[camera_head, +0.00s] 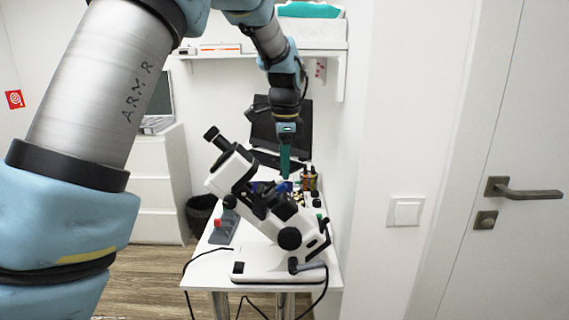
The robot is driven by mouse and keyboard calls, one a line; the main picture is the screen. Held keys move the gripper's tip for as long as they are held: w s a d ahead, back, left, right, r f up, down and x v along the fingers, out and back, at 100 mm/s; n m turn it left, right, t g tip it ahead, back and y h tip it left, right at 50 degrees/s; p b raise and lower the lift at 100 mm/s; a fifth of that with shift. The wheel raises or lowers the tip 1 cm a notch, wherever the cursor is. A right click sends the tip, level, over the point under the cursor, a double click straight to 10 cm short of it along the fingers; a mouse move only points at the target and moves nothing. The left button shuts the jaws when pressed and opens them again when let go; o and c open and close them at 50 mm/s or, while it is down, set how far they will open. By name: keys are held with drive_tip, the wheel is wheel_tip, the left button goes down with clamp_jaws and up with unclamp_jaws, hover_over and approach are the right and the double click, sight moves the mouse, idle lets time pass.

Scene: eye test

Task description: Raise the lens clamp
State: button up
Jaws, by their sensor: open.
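A white and black lens-measuring instrument (262,200) stands on the small white table, with its tube tilted up to the left. Its dark middle part is crowded with small fittings, and I cannot tell for sure which one is the lens clamp. My gripper (285,172) comes down from above with teal fingers, just above or behind this middle part. It is open, with nothing visible held in it. The gap between the fingers is too small to make out, and I cannot tell whether they touch the instrument.
The narrow white table (208,262) carries a grey item with a red knob (219,224), small bottles (310,180) and a dark monitor (281,135) behind. Black cables hang at the front. A wall shelf (314,34) is above; a wall and door (520,110) are right.

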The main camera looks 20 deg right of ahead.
drive_tip(key=shift+f, duration=0.2)
drive_tip(key=shift+c, duration=0.2)
clamp_jaws()
idle(1.1)
